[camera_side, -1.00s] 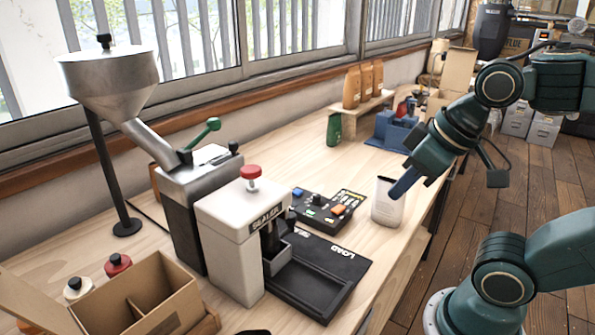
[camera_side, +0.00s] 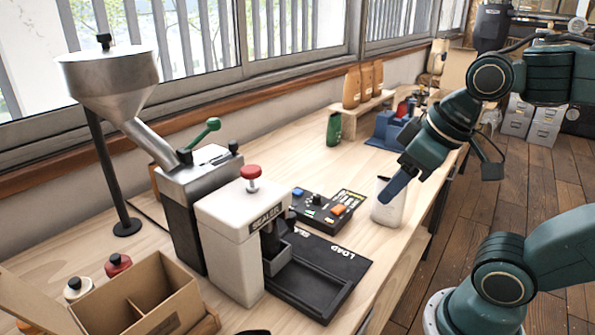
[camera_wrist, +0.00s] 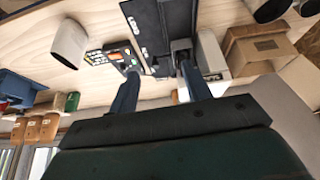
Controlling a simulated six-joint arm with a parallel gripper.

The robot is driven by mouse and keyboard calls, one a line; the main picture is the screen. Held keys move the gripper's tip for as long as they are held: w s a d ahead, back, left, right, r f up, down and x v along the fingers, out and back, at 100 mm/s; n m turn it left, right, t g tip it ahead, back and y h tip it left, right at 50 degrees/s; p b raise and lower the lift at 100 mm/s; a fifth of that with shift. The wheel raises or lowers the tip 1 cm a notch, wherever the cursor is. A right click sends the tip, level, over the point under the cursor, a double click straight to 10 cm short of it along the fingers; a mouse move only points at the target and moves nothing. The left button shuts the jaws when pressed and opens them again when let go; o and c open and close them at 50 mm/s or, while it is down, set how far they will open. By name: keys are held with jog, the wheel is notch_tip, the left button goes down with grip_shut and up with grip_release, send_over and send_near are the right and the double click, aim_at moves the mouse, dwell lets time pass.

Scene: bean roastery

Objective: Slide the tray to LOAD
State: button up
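A small dark grey tray (camera_side: 278,262) appears to sit under the head of the white sealer (camera_side: 228,240), at the inner end of a black slide base (camera_side: 318,302). The word LOAD is on the base's right side. In the wrist view the dark tray (camera_wrist: 181,45) is near the right fingertip, beside the black base (camera_wrist: 165,15). My gripper (camera_wrist: 158,72) is open, its two blue fingers apart with nothing between them. In the side view my gripper (camera_side: 388,194) is above the bench, right of the base, and overlaps a white container (camera_side: 388,212). The tray's lower part is partly hidden.
A control box (camera_side: 318,208) with coloured buttons stands behind the base. The white container (camera_wrist: 69,43) also shows in the wrist view. A divided cardboard box (camera_side: 150,295) is at the front left. A blue fixture (camera_side: 392,130) stands farther back. Bare bench lies right of the base.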

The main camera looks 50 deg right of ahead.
jog(key=w+r+n+g, duration=0.1)
jog(key=w+r+n, duration=0.1)
jog(key=w, duration=0.4)
jog(key=n+g, duration=0.4)
jog(key=n, duration=0.3)
send_over(291, 214)
notch_tip(291, 214, down, 8)
jog(key=shift+r, duration=0.2)
jog(key=shift+f, duration=0.1)
notch_tip(291, 214, down, 14)
jog(key=shift+r, duration=0.2)
grip_shut()
